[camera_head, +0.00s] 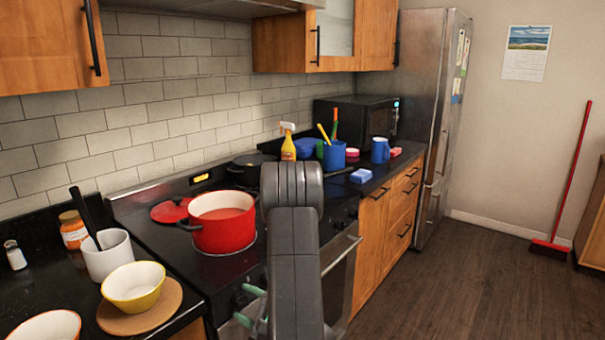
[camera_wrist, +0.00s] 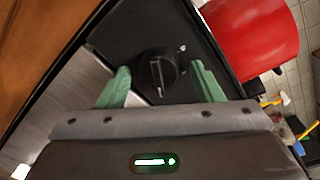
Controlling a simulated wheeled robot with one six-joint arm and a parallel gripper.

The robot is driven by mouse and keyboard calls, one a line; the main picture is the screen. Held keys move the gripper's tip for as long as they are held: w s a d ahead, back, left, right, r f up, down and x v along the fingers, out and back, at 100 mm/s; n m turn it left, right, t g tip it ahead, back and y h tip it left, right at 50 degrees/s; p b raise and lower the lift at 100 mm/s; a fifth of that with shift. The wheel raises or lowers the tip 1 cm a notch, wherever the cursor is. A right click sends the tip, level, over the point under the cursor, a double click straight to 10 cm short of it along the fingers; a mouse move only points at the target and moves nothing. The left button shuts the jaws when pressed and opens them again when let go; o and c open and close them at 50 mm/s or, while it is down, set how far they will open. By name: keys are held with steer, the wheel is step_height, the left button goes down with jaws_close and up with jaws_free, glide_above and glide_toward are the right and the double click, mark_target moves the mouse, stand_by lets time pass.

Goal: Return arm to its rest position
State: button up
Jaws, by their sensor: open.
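My arm rises in front of the stove in the head view, and my gripper (camera_head: 252,305) shows only in part at its lower left, with green fingers by the stove's front edge. In the wrist view my gripper (camera_wrist: 163,82) is open, its two green fingers apart with nothing held. A black stove knob (camera_wrist: 157,72) shows between the fingers; I cannot tell whether they touch it. The red pot (camera_head: 222,222) stands on the stove, and part of the red pot (camera_wrist: 255,35) shows at the upper right of the wrist view.
Left of the stove are a bowl (camera_head: 133,285) on a round board, a white crock (camera_head: 107,255) and a jar (camera_head: 73,230). Right of it stand a blue container (camera_head: 334,156), a blue mug (camera_head: 380,150) and a microwave (camera_head: 360,118).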

steer(key=shift+s+n+b, duration=0.1)
steer(key=shift+n+b, duration=2)
steer(key=shift+n, duration=1.4)
